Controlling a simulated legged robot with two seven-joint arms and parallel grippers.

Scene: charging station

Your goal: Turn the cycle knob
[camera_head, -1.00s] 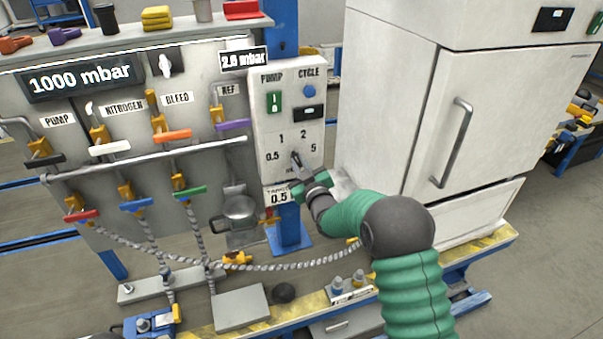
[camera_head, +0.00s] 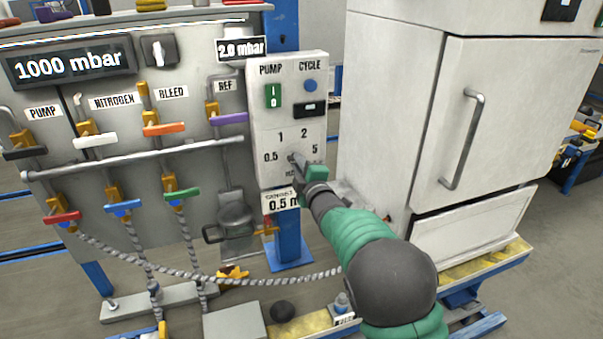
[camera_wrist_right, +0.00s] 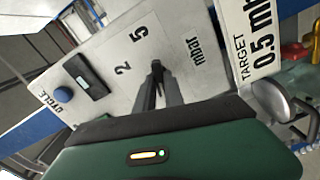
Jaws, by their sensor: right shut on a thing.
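A white control panel (camera_head: 261,130) stands on a blue post and carries a dial marked 0.5, 1, 2 and 5. My right gripper (camera_head: 297,161) is at the dial's small dark knob, with its fingers closed on it. In the right wrist view, the two dark fingers (camera_wrist_right: 157,84) converge on the knob (camera_wrist_right: 157,67) between the 5 and mbar marks. The fingers mostly hide the knob, so I cannot tell its pointing direction. A blue round button (camera_head: 310,86) sits under the word CYCLE. My left gripper is out of view.
A pump switch (camera_head: 273,96) is beside the blue button. A target label (camera_head: 281,200) reading 0.5 hangs below the panel. Colored valve handles (camera_head: 164,128) and pipes fill the board at left. A white cabinet (camera_head: 396,110) stands close at right.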

